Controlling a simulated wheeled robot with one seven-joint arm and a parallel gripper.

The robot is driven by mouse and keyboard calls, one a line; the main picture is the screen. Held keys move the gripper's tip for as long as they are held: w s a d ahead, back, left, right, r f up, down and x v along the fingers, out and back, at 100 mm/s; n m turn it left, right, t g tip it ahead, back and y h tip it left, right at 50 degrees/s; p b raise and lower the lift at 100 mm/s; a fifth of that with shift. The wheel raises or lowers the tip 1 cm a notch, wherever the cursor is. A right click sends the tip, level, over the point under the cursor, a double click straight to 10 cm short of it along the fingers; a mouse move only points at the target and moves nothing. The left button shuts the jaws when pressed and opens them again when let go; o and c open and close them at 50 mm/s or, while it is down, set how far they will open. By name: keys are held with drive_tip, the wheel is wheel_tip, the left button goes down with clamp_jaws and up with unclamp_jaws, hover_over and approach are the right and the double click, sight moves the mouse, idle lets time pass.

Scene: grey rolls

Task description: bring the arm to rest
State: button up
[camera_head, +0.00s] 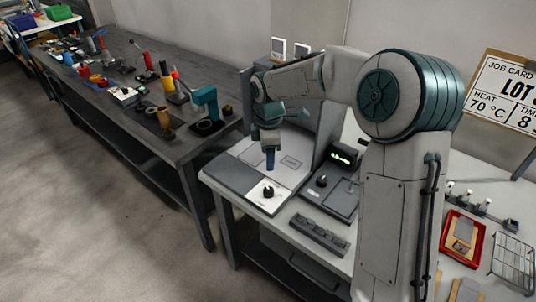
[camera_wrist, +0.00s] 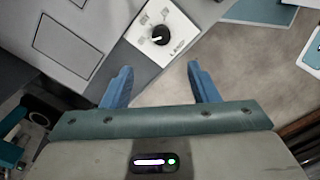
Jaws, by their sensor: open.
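My gripper (camera_head: 270,158) hangs at the end of my bent arm, pointing down over the left part of the white worktable. In the wrist view its two blue fingers (camera_wrist: 160,88) are spread apart with nothing between them. Below and beyond the fingers is a white panel with a black dial (camera_wrist: 160,36). That dial also shows in the head view (camera_head: 268,192), just under the gripper. The gripper appears clear of the panel, though the exact height is hard to tell.
A grey slotted block (camera_head: 319,234) lies at the front edge. A red tray (camera_head: 462,238) and a wire rack (camera_head: 513,262) are at the right. A long dark bench (camera_head: 130,110) holds several tools at left.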

drive_tip(key=s+d+r+m+t, duration=0.1)
drive_tip(key=s+d+r+m, duration=0.1)
drive_tip(key=s+d+m, duration=0.3)
drive_tip(key=s+d+r+m+t, duration=0.1)
drive_tip(key=s+d+r+m, duration=0.1)
drive_tip(key=s+d+m, duration=0.3)
drive_tip(key=s+d+r+m+t, duration=0.1)
drive_tip(key=s+d+r+m, duration=0.1)
drive_tip(key=s+d+m, duration=0.3)
drive_tip(key=shift+s+d+r+m, duration=0.25)
drive_tip(key=shift+s+m, duration=2.05)
drive_tip(key=shift+s, duration=3.1)
